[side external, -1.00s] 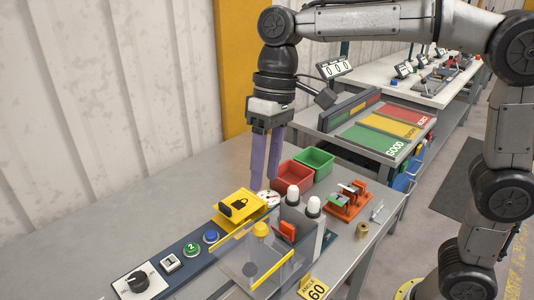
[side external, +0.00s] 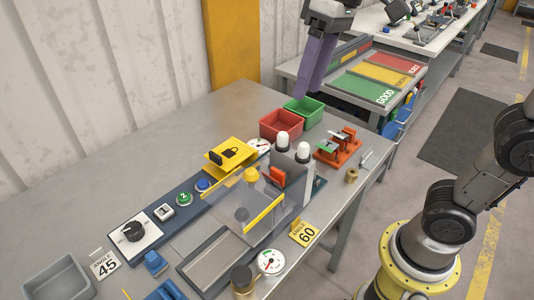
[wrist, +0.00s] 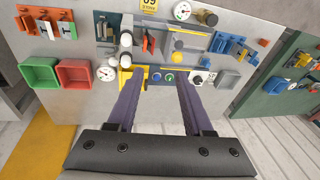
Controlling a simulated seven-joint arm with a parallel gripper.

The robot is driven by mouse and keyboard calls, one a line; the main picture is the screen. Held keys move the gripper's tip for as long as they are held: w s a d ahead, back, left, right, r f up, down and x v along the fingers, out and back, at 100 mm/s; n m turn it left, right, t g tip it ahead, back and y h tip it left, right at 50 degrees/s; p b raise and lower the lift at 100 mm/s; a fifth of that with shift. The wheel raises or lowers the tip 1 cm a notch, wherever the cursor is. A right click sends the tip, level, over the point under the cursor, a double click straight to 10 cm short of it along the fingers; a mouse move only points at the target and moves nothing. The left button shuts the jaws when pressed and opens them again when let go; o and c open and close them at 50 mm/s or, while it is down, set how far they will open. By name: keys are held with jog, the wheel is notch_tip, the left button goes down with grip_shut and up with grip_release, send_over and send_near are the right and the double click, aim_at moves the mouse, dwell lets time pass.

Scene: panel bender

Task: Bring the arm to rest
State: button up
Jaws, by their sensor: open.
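My gripper (side external: 304,94) is at the top of the side view, raised with its purple fingers pointing down; in the picture their tips come just above the green bin (side external: 302,108). In the wrist view my gripper (wrist: 157,78) has its two fingers well apart with nothing between them. The panel bender, with its clear guard and yellow-edged bar (side external: 264,214), stands on the grey bench (side external: 110,180), apart from my fingers. Its yellow lock cover (side external: 232,151) sits behind the row of buttons.
A red bin (side external: 281,126) stands beside the green one. An orange rack (side external: 338,147) is to the right, and a grey tray (side external: 58,277) is at the front left. A sorting board (side external: 372,78) lies behind. The bench's left part is bare.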

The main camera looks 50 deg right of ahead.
jog(key=s+d+f+m+t+h, duration=0.1)
jog(key=s+d+f+t, duration=0.3)
jog(key=s+d+f, duration=0.4)
notch_tip(320, 180, down, 5)
jog(key=s+h, duration=0.1)
jog(key=s, duration=0.1)
jog(key=shift+s+d+r, duration=0.2)
jog(key=shift+s+d, duration=0.05)
jog(key=shift+s, duration=0.1)
jog(key=shift+o, duration=0.3)
